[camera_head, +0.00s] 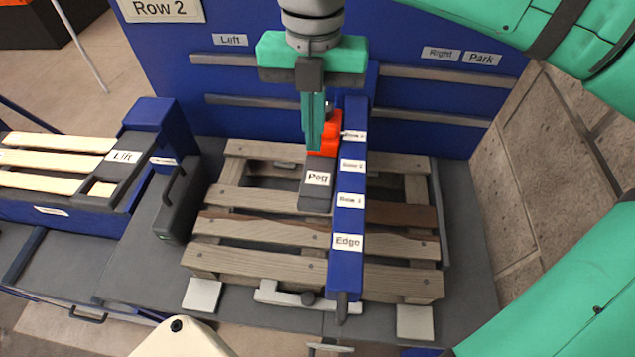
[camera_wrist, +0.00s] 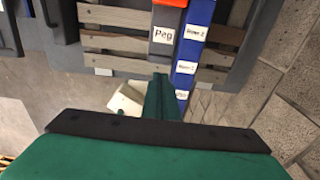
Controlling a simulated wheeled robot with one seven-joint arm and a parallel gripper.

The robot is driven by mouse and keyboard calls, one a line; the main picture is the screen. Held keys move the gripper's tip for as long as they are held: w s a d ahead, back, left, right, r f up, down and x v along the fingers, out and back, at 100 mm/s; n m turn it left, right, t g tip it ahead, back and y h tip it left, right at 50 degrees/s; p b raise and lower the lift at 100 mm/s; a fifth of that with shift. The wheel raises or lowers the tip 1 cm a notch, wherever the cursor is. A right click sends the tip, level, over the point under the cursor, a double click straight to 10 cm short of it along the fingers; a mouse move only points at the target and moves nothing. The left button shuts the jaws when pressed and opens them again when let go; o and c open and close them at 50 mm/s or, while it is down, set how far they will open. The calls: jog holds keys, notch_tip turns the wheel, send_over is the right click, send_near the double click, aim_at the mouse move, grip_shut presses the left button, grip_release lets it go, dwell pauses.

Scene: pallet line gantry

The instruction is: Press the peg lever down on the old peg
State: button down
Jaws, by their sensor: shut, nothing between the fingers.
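A dark grey block labelled Peg (camera_head: 316,196) lies along the left side of a blue beam (camera_head: 349,222) over the wooden pallet. An orange-red part (camera_head: 329,143), perhaps the lever, sits at its far end. My gripper (camera_head: 314,147) points down with its green fingers together and empty. Its tips overlap the orange part's left side in the head view; I cannot tell if they touch. In the wrist view my gripper (camera_wrist: 161,82) lies below the Peg block (camera_wrist: 163,44) in the picture, and the orange part (camera_wrist: 171,3) is cut off at the top. The old peg itself cannot be made out.
The pallet (camera_head: 260,265) has weathered slats, one darker brown. The beam carries Row and Edge labels. A blue wall with rails labelled Left (camera_head: 230,40), Right and Park stands behind. A Lift unit (camera_head: 124,157) is at left, a brick wall at right.

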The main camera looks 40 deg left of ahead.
aim_at(315, 200)
jog(key=f, duration=1.4)
jog(key=shift+s+d, duration=0.25)
jog(key=shift+s, duration=0.15)
jog(key=shift+w+d, duration=0.1)
